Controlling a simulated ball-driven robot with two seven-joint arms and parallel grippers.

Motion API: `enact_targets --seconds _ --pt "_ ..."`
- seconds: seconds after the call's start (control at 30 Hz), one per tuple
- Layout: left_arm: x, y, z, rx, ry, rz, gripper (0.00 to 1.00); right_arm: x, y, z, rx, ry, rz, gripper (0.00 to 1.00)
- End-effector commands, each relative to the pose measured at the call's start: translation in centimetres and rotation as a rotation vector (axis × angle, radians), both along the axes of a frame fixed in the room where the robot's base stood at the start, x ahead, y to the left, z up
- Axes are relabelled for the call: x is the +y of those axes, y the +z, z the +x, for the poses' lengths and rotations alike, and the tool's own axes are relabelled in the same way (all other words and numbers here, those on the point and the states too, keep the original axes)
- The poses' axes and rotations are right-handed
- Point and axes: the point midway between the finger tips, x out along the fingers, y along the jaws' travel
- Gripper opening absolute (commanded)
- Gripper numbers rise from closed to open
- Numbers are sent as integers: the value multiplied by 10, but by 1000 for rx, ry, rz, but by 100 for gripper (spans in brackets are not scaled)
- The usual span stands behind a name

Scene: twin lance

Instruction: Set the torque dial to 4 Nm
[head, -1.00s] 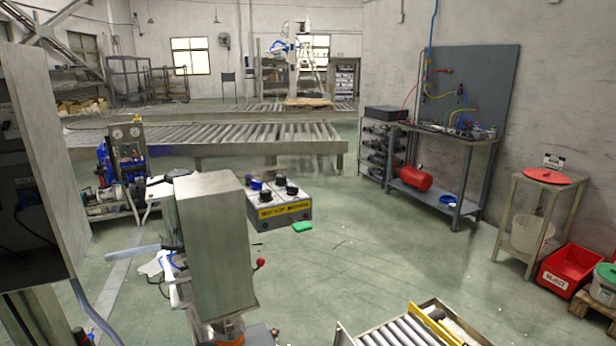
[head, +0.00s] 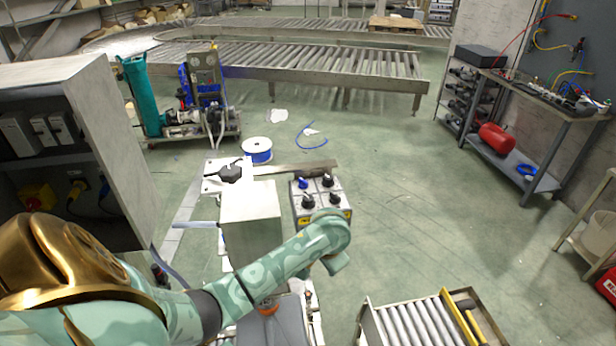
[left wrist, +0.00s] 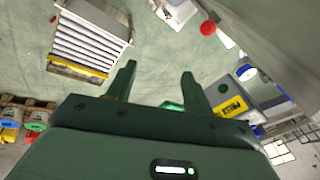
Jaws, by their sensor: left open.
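A grey control box (head: 326,201) with several knobs, one blue and the others black, stands right of a tall pale housing (head: 250,222). A black knob (head: 230,173) sits on a white plate behind that housing. I cannot tell which knob is the torque dial, and no scale is readable. My left gripper (head: 336,264) is at the front of the control box, apart from the knobs. In the left wrist view the gripper (left wrist: 160,84) is open and empty. The box's yellow label (left wrist: 231,107) shows right of its fingers, with a green part (left wrist: 172,106) partly hidden between them. My right gripper is out of view.
A grey cabinet (head: 125,150) stands at the left. A small roller tray (head: 415,322) lies at the front, and a roller conveyor (head: 320,70) crosses the back. A blue-rimmed spool (head: 257,150) is behind the housing. The floor right of the control box is clear.

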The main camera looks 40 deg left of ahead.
Motion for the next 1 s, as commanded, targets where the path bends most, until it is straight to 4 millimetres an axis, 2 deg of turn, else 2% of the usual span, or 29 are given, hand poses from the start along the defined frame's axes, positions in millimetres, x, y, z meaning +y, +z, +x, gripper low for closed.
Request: enact_targets --seconds 0.03,0.07,0.17,0.3,0.4,0.53,0.63,0.73,0.87,1.0 --pt "10 51 19 -9 24 13 52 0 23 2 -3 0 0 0" --pt "18 64 29 -2 51 13 52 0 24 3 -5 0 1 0" --pt "44 81 56 43 183 -25 52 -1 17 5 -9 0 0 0" --pt "86 134 87 92 405 -104 52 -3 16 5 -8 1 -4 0" --pt "113 176 99 116 558 -177 52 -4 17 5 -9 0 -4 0" --pt "134 217 104 138 697 -261 52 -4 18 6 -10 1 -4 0" --pt "141 228 104 147 745 -294 52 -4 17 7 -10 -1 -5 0" --pt "142 221 103 152 757 -303 52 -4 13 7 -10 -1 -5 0" --pt "142 194 103 152 757 -302 52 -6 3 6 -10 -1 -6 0" --pt "142 156 103 152 757 -302 52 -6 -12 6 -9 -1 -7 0"
